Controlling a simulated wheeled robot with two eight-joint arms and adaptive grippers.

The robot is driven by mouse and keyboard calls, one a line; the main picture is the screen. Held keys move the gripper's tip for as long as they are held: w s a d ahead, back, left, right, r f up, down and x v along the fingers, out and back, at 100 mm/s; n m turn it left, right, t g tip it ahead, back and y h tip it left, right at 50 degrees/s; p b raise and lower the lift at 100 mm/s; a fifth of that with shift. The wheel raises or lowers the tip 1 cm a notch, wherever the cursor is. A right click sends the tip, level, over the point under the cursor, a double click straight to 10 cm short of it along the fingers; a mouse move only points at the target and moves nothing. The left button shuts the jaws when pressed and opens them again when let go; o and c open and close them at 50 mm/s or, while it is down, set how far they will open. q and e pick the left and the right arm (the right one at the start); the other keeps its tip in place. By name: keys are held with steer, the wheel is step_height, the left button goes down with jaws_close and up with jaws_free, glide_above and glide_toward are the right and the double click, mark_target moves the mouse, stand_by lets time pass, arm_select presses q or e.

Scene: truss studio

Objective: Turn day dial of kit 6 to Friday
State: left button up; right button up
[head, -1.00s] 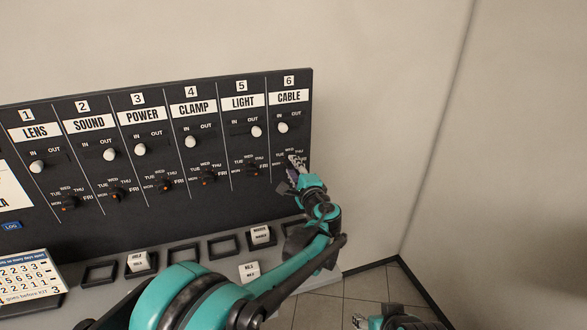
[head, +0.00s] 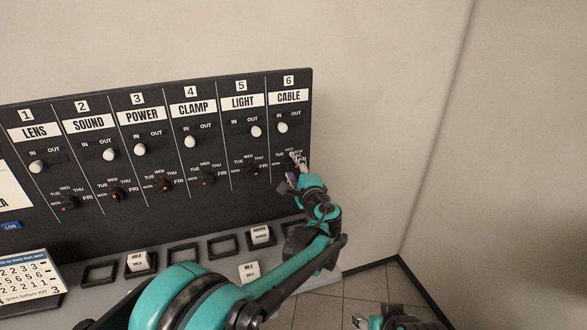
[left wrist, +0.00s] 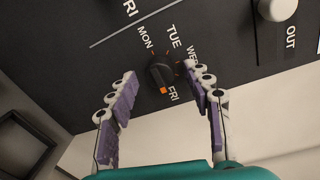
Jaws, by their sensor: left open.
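The kit 6 column, labelled CABLE (head: 288,97), is at the right end of the black panel. My left gripper (head: 296,168) is at its day dial, which it mostly hides in the head view. In the left wrist view the black day dial (left wrist: 158,70) sits between the open fingers of my left gripper (left wrist: 160,80). I cannot tell whether a finger touches it. The dial's orange mark (left wrist: 164,90) points toward the FRI label (left wrist: 173,94). MON, TUE and part of WED also show; THU is hidden. Part of my right gripper (head: 360,320) shows at the bottom edge, its jaws unclear.
The kit 5 LIGHT dial (head: 252,169) is close on the left. Kit 6's white IN/OUT knob (head: 283,128) is above the day dial. A grey ledge (head: 205,268) with sockets and blocks runs below the panel. Bare wall (head: 370,150) is on the right.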

arm_select(q)
steer(key=v, duration=1.2)
steer(key=shift+w, duration=0.1)
steer(key=s+a+f+n+g+b, duration=0.1)
steer(key=s+a+f+n+g, duration=0.25)
steer(key=s+a, duration=0.45)
steer(key=s+a+f+n+g+b, duration=0.25)
steer(key=a+f+n, duration=0.25)
steer(key=a, duration=0.6)
steer(key=s+a+f+n+g+h, duration=0.1)
steer(key=s+f+n, duration=0.3)
steer(key=s, duration=0.5)
steer(key=s+a+f+n+g+h+b, duration=0.1)
steer(key=s+f+n+g+h, duration=0.1)
steer(key=s+f+n+h, duration=0.2)
steer(key=s+f, duration=0.2)
steer(key=s, duration=0.2)
steer(key=shift+s+a, duration=0.4)
